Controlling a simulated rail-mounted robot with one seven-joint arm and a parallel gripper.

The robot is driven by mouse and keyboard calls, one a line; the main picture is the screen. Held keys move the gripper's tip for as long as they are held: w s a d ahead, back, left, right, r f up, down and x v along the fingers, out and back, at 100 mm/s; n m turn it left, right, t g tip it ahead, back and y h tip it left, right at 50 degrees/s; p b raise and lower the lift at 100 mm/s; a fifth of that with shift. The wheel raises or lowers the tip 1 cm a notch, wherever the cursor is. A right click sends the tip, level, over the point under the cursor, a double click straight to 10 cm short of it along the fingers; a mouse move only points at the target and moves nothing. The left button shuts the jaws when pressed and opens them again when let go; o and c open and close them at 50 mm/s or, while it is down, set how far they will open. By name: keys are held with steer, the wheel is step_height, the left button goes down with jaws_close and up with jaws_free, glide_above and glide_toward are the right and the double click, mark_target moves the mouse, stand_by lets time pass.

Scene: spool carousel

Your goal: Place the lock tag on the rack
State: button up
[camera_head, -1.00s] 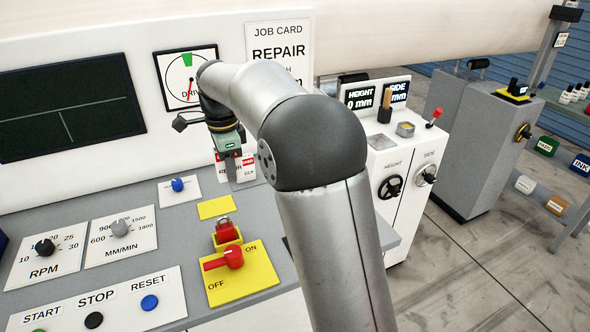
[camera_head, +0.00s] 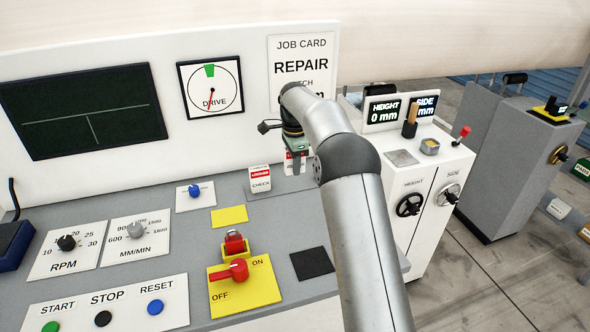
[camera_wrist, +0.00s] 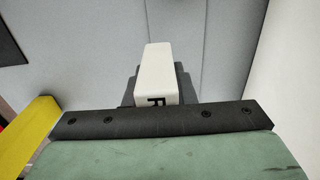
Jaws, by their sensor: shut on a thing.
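My gripper (camera_head: 295,168) is shut on a small white lock tag (camera_head: 289,162) with red on its face, to the right of a similar standing tag. Its writing is mostly hidden by the fingers in the head view. In the wrist view, the held tag (camera_wrist: 159,72) is a white block with a dark letter at its near end, in front of the dark fingers. The other white tag (camera_head: 260,180), with a red band and the word CHECK, stands at the left end of a flat grey strip (camera_head: 300,186), seemingly the rack. Whether the held tag touches the strip is unclear.
A red padlock (camera_head: 234,243) sits above the red rotary switch (camera_head: 232,272) on its yellow plate. A yellow square (camera_head: 229,215) and a dark square (camera_head: 311,263) lie on the console. A white cabinet with handwheels (camera_head: 410,204) stands at the right.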

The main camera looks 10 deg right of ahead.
mark_target(295, 183)
steer(key=f, duration=0.1)
steer(key=w+f, duration=0.2)
steer(key=shift+w+d+p, duration=0.25)
steer(key=shift+p, duration=0.15)
steer(key=shift+w+f, duration=0.1)
steer(key=shift+f, duration=1.55)
steer(key=shift+f, duration=0.1)
steer(key=o, duration=1)
